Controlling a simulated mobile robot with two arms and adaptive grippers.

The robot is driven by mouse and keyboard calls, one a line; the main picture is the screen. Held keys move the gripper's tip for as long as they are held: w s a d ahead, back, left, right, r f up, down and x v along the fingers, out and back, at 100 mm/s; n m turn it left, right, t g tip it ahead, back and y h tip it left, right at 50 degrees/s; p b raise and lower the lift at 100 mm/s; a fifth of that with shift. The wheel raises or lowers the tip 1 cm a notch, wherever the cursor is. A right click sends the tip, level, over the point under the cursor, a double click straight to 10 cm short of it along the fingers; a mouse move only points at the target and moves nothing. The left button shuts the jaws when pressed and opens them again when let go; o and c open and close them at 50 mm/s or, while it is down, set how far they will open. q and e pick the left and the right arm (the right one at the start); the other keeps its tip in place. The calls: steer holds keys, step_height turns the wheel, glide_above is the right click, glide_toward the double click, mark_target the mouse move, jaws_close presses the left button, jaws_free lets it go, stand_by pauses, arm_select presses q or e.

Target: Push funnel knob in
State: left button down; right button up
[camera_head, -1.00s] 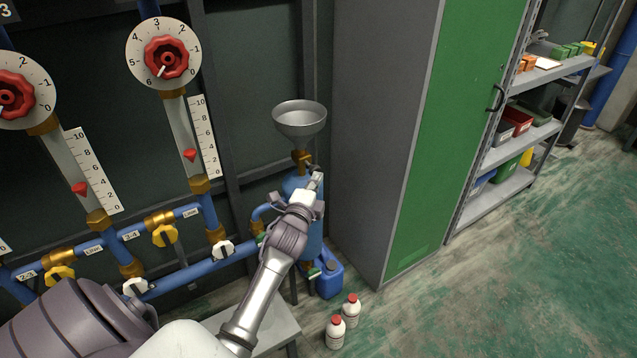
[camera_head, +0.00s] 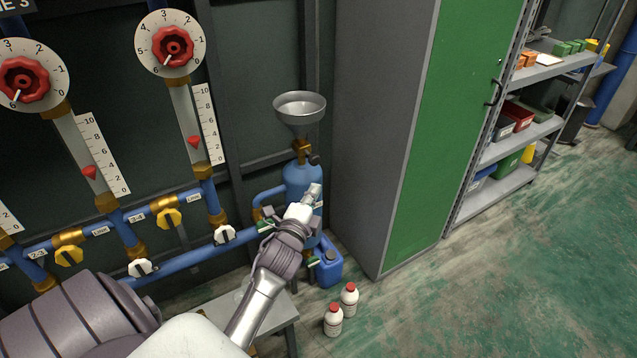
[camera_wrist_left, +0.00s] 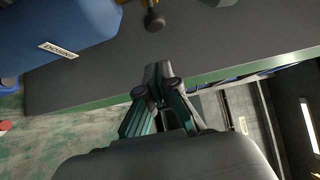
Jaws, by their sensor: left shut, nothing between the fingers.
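The grey metal funnel (camera_head: 299,106) stands above a brass valve (camera_head: 302,148) on top of the blue dosing tank (camera_head: 300,178). The small dark funnel knob (camera_head: 314,158) sticks out at the right side of the valve. It also shows in the left wrist view as a round dark knob (camera_wrist_left: 154,21) on a stem. My left gripper (camera_head: 315,191) is shut and empty, in front of the tank and below the knob. In the left wrist view the fingertips (camera_wrist_left: 158,72) are together, apart from the knob. My right gripper is not in view.
A grey cabinet with a green door (camera_head: 445,130) stands close to the tank's right. A blue canister (camera_head: 328,265) and two white bottles with red caps (camera_head: 349,298) stand on the floor below. Blue pipes (camera_head: 190,260) with valves and gauges run along the left wall.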

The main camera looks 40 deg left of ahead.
arm_select(q)
steer(key=shift+v, duration=2.05)
steer(key=shift+w+d, duration=0.1)
